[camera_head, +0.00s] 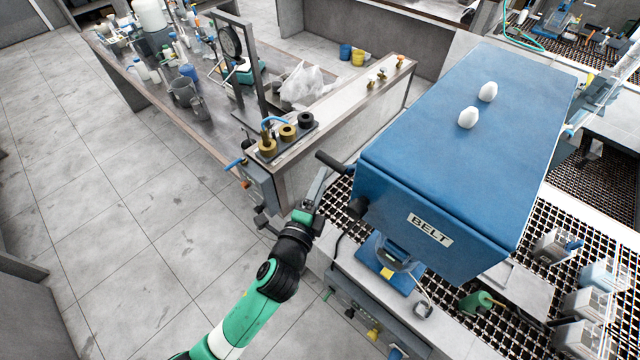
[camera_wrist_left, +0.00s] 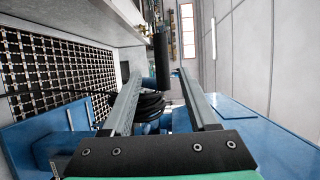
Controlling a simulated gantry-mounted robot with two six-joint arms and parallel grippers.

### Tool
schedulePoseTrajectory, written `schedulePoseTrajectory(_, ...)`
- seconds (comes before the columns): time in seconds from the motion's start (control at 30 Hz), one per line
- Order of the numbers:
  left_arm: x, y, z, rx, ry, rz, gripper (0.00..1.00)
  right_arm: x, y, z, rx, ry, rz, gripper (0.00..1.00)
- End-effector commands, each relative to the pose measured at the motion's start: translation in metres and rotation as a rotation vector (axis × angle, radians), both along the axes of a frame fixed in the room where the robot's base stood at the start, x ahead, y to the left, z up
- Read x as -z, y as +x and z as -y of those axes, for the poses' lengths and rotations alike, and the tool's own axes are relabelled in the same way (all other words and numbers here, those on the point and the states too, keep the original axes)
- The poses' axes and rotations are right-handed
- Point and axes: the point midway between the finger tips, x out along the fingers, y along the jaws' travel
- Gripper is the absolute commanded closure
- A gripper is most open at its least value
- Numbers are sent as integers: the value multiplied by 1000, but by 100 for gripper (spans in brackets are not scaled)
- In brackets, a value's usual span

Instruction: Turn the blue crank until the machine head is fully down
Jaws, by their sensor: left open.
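The blue machine head (camera_head: 465,150), a large box labelled BELT, stands on the right in the head view. A black crank grip (camera_head: 334,162) sticks out at its left side; little of the crank's blue arm can be made out. My left gripper (camera_head: 319,182) is just below this grip. In the left wrist view my left gripper (camera_wrist_left: 158,75) is open, and a dark upright cylinder (camera_wrist_left: 162,55), apparently the crank grip, shows between or just beyond its fingertips. Whether they touch it I cannot tell. My right gripper is not in view.
A bench (camera_head: 345,125) with brass weights (camera_head: 288,132) lies behind the gripper. A blue stand (camera_head: 388,276) is under the machine head. Black grating (camera_head: 590,238) and clear containers (camera_head: 585,306) are at the right. Tiled floor (camera_head: 130,210) is free on the left.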

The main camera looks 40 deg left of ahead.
Motion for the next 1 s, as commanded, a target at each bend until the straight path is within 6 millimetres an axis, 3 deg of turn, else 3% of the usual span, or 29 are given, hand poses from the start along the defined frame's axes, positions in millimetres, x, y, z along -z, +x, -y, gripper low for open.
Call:
schedulePoseTrajectory(0.03, 0, 0, 0, 0, 0, 0, 42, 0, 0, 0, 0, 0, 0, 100)
schedulePoseTrajectory(0.17, 2, -4, -13, -13, 79, 29, 66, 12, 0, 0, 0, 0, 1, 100)
schedulePoseTrajectory(0.27, 2, -19, -41, -38, 330, 97, 84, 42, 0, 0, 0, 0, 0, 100)
schedulePoseTrajectory(0.37, 8, -44, -58, -46, 726, 129, 100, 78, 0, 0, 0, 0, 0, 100)
schedulePoseTrajectory(0.5, 46, -70, -52, 29, 1246, 56, 100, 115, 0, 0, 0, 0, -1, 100)
schedulePoseTrajectory(0.6, 76, -80, -46, 105, 1468, -14, 100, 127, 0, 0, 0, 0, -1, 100)
schedulePoseTrajectory(0.73, 89, -84, -42, 156, 1569, -52, 100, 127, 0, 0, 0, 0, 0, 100)
schedulePoseTrajectory(1.0, 80, -68, -40, 160, 1571, -48, 100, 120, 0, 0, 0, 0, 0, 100)
